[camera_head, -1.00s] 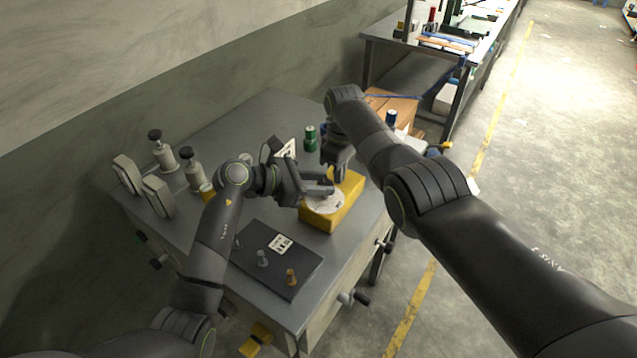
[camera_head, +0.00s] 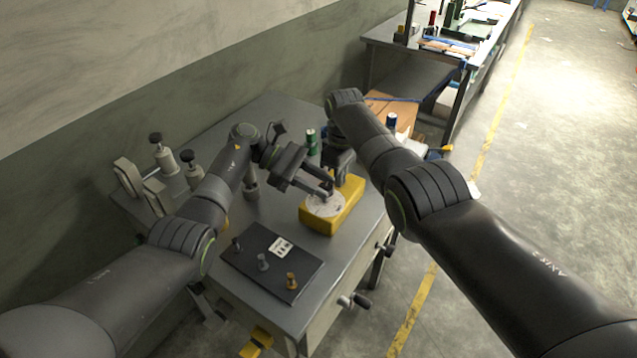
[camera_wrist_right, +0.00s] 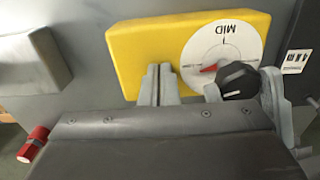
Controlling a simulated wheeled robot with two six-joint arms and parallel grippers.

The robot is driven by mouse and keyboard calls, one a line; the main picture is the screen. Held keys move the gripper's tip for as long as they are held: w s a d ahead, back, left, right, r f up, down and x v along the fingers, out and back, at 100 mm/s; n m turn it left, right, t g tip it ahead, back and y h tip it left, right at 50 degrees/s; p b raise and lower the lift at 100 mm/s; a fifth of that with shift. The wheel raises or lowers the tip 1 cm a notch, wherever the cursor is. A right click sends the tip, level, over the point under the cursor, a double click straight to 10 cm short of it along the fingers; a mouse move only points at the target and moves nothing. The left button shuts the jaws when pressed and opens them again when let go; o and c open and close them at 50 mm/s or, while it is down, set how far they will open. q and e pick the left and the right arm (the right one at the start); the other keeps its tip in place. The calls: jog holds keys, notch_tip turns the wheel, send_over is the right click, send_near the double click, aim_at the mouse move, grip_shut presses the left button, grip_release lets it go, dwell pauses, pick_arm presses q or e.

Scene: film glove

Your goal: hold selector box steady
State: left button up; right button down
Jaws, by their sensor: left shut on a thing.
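The yellow selector box (camera_head: 346,214) lies on the bench, a pale round dial on its top. In the right wrist view the box (camera_wrist_right: 140,45) shows its dial (camera_wrist_right: 205,40) with the word MID, a red pointer and a black knob (camera_wrist_right: 238,80). My left gripper (camera_head: 328,191) reaches over the dial from the left and is shut on the knob. My right gripper (camera_head: 338,178) points down at the far edge of the box.
A dark panel (camera_head: 265,240) with several pegs lies in front of the box. A green can (camera_head: 311,140) stands behind it, and grey clamps (camera_head: 162,152) stand at the left. The bench's right edge runs close to the box.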

pick_arm(q)
jog(key=shift+s+d+f+m+g, duration=0.1)
jog(key=shift+f+m+g, duration=0.1)
jog(key=shift+m+g, duration=0.65)
jog(key=o, duration=1)
jog(key=shift+r+y, duration=0.1)
jog(key=shift+y, duration=0.2)
jog(key=shift+c, duration=0.2)
jog(key=shift+n+t, duration=0.45)
jog(key=shift+n+t, duration=0.5)
